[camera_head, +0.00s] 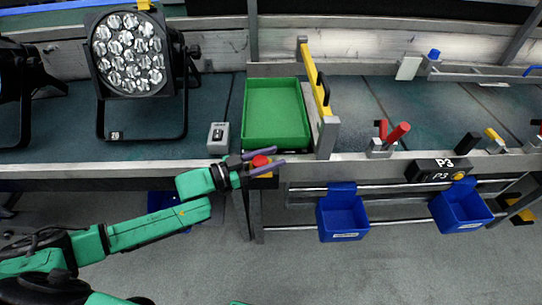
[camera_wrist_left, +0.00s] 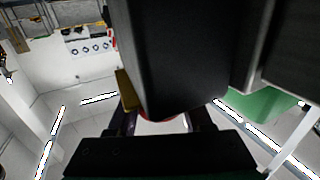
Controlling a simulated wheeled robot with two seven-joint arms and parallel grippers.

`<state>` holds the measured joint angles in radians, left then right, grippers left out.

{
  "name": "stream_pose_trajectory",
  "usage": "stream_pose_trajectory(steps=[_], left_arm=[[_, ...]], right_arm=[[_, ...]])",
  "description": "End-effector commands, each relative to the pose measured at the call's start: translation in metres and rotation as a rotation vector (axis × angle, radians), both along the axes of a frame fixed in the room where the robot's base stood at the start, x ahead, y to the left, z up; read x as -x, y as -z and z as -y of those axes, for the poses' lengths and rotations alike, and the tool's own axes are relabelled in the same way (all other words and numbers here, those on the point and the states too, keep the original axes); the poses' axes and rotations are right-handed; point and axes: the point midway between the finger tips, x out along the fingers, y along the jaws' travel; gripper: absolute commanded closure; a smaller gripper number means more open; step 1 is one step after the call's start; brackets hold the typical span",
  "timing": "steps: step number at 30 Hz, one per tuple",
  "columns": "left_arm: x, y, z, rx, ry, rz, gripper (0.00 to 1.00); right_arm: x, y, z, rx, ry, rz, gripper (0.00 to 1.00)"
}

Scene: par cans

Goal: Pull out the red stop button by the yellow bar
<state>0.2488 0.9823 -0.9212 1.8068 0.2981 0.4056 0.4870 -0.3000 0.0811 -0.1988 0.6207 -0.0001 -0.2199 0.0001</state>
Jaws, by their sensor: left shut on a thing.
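The red stop button (camera_head: 260,161) sits on a small yellow housing (camera_head: 264,174) at the front edge of the bench, below the green tray. The yellow bar (camera_head: 315,80) is mounted on a grey frame up and to the right of it. My left gripper (camera_head: 264,160) reaches in from the left, with one finger on each side of the red button, shut on it. In the left wrist view a sliver of the red button (camera_wrist_left: 158,119) shows between the fingers, under a large dark block that hides most of it. My right gripper is not in view.
A green tray (camera_head: 276,149) and a small grey box (camera_head: 218,136) stand on the bench just behind. A stage lamp (camera_head: 130,52) is at the left. Blue bins (camera_head: 343,218) hang from rails at the right. The floor in front is clear.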

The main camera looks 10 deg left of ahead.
Motion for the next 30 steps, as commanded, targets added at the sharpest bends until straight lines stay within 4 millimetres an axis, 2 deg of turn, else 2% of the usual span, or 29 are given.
stream_pose_trajectory(steps=[1,9,10,12,25,30], left_arm=[[-0.001,-0.012,0.0,0.002,-0.001,0.004,1.0],[-0.002,-0.012,0.0,0.005,0.0,0.01,1.0],[-0.002,-0.012,0.0,0.005,0.0,0.01,0.38],[-0.002,-0.012,0.0,0.005,0.0,0.01,0.18],[0.0,-0.009,-0.001,0.003,-0.001,0.005,0.18],[0.01,-0.008,-0.015,0.002,-0.003,0.001,0.18]], right_arm=[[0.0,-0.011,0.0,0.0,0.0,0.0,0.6],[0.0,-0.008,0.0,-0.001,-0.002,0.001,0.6],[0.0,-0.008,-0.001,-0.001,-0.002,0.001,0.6],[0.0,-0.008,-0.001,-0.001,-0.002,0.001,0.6],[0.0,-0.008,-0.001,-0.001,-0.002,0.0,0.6],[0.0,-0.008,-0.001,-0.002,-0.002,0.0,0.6]])
